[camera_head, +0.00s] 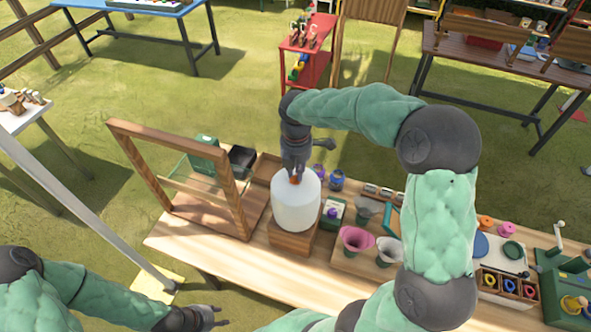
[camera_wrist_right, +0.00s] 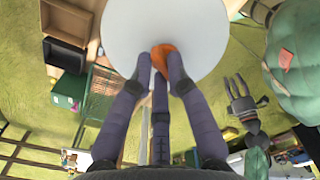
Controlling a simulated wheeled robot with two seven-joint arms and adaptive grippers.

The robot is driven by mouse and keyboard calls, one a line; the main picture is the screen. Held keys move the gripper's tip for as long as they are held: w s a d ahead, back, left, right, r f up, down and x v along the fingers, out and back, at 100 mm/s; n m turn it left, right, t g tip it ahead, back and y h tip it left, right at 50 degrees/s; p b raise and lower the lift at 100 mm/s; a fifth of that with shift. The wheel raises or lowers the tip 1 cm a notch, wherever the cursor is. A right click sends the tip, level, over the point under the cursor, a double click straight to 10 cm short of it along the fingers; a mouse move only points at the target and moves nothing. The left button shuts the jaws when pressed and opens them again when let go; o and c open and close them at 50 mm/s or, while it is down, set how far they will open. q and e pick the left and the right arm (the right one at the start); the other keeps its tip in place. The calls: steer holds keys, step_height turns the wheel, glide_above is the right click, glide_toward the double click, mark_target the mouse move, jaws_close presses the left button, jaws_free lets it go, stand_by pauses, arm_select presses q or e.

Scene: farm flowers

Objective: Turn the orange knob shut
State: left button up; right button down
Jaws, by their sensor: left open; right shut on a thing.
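In the head view the white container (camera_head: 296,205) stands upright on a wooden block (camera_head: 292,243) on the table. The knob (camera_head: 295,180) shows as a small orange patch there, and my right gripper (camera_head: 295,172) comes down onto it and hides most of it. My left gripper (camera_head: 216,317) is open and empty at the lower left, in front of the table and apart from everything.
A wooden frame (camera_head: 233,190) stands left of the container. A green carton (camera_head: 333,212), a pink funnel (camera_head: 355,240) and a light funnel (camera_head: 388,250) stand to its right. A wooden organizer (camera_head: 508,284) is further right. The front left of the wooden table (camera_head: 190,240) is clear.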

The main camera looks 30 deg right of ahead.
steer(key=m, duration=0.6)
steer(key=shift+s+d, duration=0.15)
steer(key=m, duration=0.6)
steer(key=shift+s+b, duration=0.15)
steer(key=shift+b, duration=0.2)
steer(key=c, duration=1.2)
jaws_free()
step_height(320, 180, up, 12)
